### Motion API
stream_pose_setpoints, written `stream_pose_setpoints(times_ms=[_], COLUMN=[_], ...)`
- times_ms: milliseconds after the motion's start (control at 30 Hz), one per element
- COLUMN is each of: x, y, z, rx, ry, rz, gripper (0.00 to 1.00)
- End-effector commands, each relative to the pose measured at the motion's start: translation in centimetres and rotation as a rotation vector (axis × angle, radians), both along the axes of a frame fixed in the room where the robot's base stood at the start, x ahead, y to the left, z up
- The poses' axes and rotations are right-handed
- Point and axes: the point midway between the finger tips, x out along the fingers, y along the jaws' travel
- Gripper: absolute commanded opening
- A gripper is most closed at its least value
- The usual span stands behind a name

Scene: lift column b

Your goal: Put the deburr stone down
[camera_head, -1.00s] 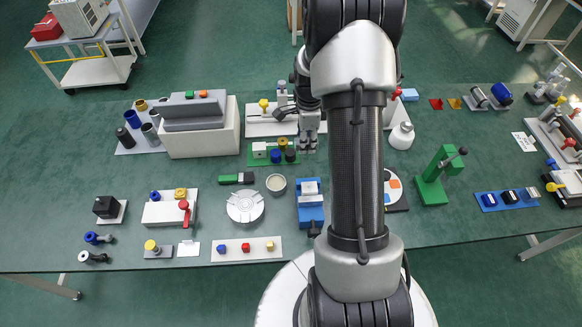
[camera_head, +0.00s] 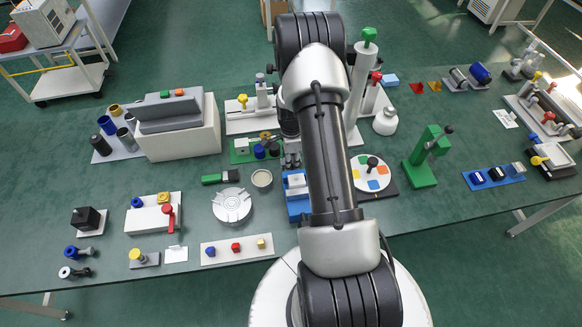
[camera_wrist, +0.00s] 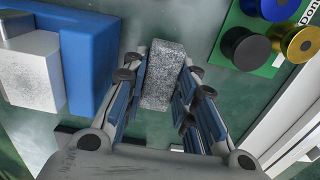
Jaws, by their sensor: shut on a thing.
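The deburr stone (camera_wrist: 163,74) is a speckled grey block in the wrist view. My gripper (camera_wrist: 166,88) is shut on it, with a finger along each long side. In the head view my gripper (camera_head: 291,160) is between the blue vise and the green plate with spools, and partly hidden by my arm. I cannot make out the stone there. In the wrist view the stone is apart from the blue vise on the left and the spools on the right.
The blue vise (camera_head: 297,205) holds a pale block (camera_wrist: 32,72). The green spool plate (camera_head: 240,156) is close by on the left. Bare green table (camera_head: 440,205) shows to the right.

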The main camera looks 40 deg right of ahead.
Motion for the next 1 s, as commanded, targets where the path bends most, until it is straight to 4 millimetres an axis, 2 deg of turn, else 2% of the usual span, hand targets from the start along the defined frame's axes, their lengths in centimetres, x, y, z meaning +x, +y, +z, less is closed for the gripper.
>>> stream_pose_setpoints(times_ms=[100, 200, 467, 867, 900, 1000], x=[-0.1, -0.1, 0.0, -0.1, -0.2, -0.3], y=[0.1, 0.0, 0.0, 0.1, 0.1, 0.2], z=[-2.2, -3.4, -3.5, -4.9, -5.0, -5.0], rx=[0.002, 0.002, 0.001, 0.002, 0.002, 0.003], ry=[0.003, 0.003, 0.001, 0.003, 0.003, 0.004], rz=[0.000, 0.000, 0.000, 0.000, 0.000, 0.000], gripper=[0.00, 0.00, 0.00, 0.00, 0.27, 0.34])
